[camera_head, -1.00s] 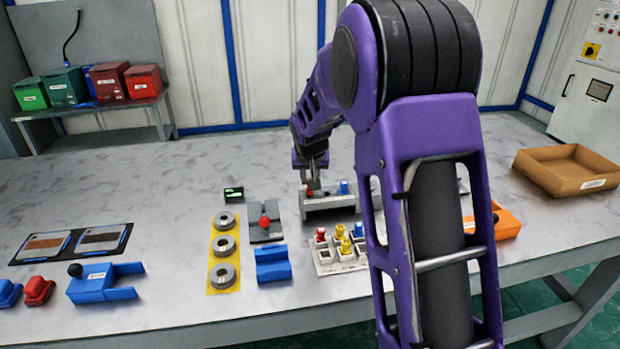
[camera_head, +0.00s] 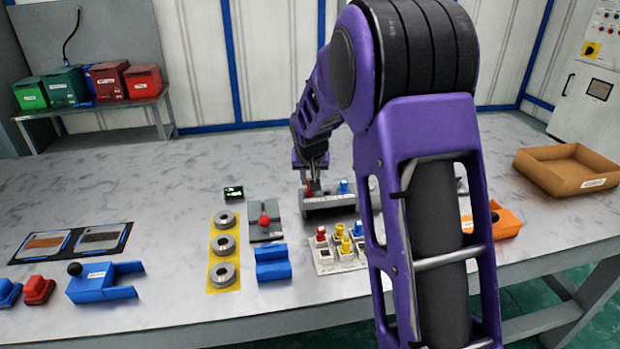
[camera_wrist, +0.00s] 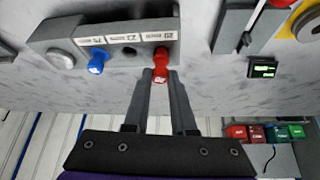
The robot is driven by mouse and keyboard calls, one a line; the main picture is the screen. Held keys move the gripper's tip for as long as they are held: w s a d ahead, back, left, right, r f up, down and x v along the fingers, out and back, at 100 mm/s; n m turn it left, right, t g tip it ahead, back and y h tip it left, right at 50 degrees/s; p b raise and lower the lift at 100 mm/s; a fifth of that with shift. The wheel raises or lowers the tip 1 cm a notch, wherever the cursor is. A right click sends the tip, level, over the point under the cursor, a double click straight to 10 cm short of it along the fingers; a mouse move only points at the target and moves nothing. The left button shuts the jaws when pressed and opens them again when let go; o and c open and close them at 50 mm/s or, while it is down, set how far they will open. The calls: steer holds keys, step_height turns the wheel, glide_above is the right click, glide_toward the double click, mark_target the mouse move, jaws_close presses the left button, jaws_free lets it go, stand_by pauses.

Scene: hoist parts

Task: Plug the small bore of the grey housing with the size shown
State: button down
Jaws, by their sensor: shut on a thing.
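The grey housing (camera_head: 330,207) is a long block on the table. In the wrist view it (camera_wrist: 60,36) shows a row of labelled bores, a round boss at its left end and one empty dark bore (camera_wrist: 128,51). A blue plug (camera_wrist: 97,62) stands in the block left of that bore. My gripper (camera_wrist: 160,76) is shut on a red plug (camera_wrist: 161,60) at the block's right end. Whether the plug is seated cannot be told. A small display (camera_head: 233,193) with green marks lies left of the housing; its reading is too small to read.
A white tray (camera_head: 325,267) with red, yellow and blue plugs stands in front of the housing. A grey plate with a red knob (camera_head: 264,221), a blue holder (camera_head: 272,262) and a yellow strip of rings (camera_head: 222,288) lie left. A brown tray (camera_head: 570,190) is far right.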

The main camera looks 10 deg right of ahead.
steer(key=shift+f, duration=0.8)
stand_by(2.8)
steer(key=c, duration=0.7)
jaws_free()
steer(key=shift+o, duration=0.2)
steer(key=shift+r, duration=0.1)
steer(key=shift+r+p, duration=2.15)
steer(key=shift+r, duration=1.3)
